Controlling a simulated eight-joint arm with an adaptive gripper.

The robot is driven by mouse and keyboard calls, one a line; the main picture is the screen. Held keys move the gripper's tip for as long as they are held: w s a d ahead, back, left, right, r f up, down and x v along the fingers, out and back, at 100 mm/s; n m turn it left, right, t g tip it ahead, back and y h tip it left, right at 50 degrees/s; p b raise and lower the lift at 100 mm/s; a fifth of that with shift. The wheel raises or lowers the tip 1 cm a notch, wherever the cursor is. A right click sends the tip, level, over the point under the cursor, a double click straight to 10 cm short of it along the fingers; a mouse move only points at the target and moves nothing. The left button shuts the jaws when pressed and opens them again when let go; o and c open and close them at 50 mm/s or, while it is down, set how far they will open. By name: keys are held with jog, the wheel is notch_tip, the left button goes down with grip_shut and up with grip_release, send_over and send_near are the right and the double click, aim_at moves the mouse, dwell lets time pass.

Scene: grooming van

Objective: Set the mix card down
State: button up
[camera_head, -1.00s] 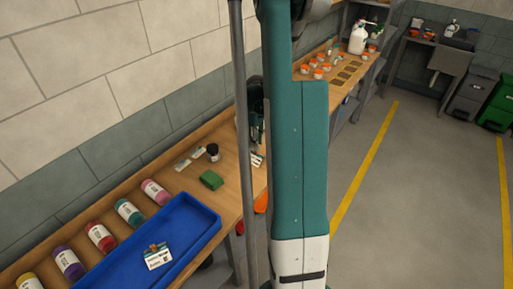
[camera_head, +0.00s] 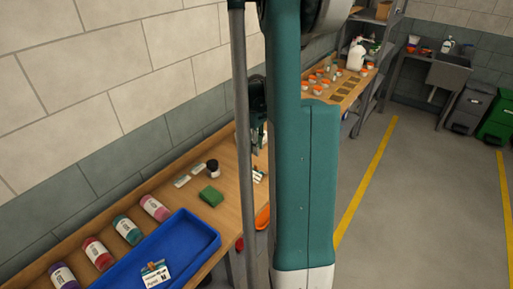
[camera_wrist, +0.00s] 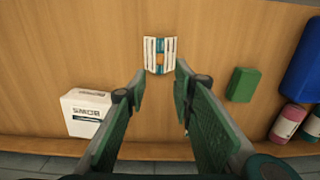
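A white card with printed lines and a blue and orange middle, which looks like the mix card (camera_wrist: 160,55), lies on the wooden bench in the wrist view. A white card (camera_head: 259,177) also shows beside my arm in the head view, partly hidden. My gripper (camera_wrist: 158,80) is open, with its two green-padded fingers apart and nothing seen between them. The card is just beyond the fingertips, roughly centred on the gap. Whether the fingertips touch it cannot be told. In the head view my arm hides most of the gripper.
A white lettered box (camera_wrist: 85,112) stands left of the fingers; a green block (camera_wrist: 243,85) lies right. A blue tray (camera_head: 205,235) holds another card (camera_head: 155,274). Several bottles (camera_head: 128,230) line the wall side. A dark jar (camera_head: 212,167) stands near the green block. Bench around the card is bare.

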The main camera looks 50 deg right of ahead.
dwell(0.6)
jog(key=w+a+r+t, duration=0.1)
jog(key=a+r, duration=0.4)
jog(key=a, duration=0.5)
jog(key=w+a+r+t+h, duration=0.1)
jog(key=a+r, duration=0.4)
jog(key=a, duration=0.4)
jog(key=w+a+r+t, duration=0.1)
jog(key=a+r, duration=0.4)
jog(key=a, duration=0.5)
jog(key=s+a+r+t, duration=0.1)
jog(key=s+a, duration=0.3)
jog(key=a, duration=0.4)
jog(key=s+a+r+t, duration=0.1)
jog(key=s+a, duration=0.2)
jog(key=a, duration=0.5)
jog(key=s+a+r+t+y, duration=0.1)
jog(key=s+a, duration=0.3)
jog(key=a, duration=0.5)
jog(key=shift+s+t, duration=0.35)
jog(key=shift+t, duration=0.25)
jog(key=shift+f, duration=0.15)
